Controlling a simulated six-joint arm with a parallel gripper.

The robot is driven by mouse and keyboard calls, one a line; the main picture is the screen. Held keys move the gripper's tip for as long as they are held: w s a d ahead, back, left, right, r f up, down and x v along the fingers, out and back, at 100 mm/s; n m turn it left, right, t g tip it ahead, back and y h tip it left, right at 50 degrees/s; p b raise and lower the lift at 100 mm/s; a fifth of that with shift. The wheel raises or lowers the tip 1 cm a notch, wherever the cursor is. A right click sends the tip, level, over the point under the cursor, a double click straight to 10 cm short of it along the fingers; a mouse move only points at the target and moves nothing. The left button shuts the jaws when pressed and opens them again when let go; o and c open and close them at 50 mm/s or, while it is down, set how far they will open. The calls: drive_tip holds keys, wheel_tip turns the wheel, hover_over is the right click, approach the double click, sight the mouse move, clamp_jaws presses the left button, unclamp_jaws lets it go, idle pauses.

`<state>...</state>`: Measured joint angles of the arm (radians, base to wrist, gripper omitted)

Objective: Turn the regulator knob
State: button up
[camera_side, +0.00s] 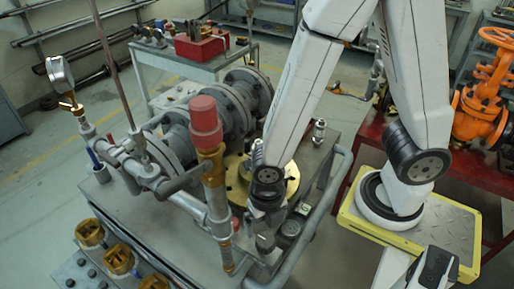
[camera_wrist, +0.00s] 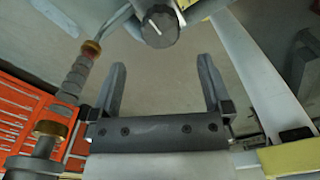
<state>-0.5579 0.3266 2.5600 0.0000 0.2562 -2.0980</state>
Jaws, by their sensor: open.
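A dark round knob (camera_wrist: 160,27) with a white line on its face is at the top middle of the wrist view. I take it to be the regulator knob. My gripper (camera_wrist: 162,70) is open and empty. Its two dark fingers point toward the knob, one to each side of its line, and the knob is beyond the fingertips, not between them. In the side view the end of my arm is low over the right part of the pipe bench, where the fingers are hard to make out. The regulator knob cannot be picked out clearly there.
Grey flanged piping (camera_side: 235,110), a red-capped fitting (camera_side: 205,122) and a pressure gauge (camera_side: 60,72) crowd the bench. A bent grey handrail (camera_side: 325,205) runs along its right side. An orange valve (camera_side: 485,95) stands at far right. The wrist view shows a ribbed grey fitting (camera_wrist: 76,78) at left.

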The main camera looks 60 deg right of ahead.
sight(265, 240)
drive_tip(key=shift+f, duration=0.2)
drive_tip(key=shift+f, duration=3.6)
drive_tip(key=shift+f, duration=0.1)
drive_tip(key=c, duration=1.2)
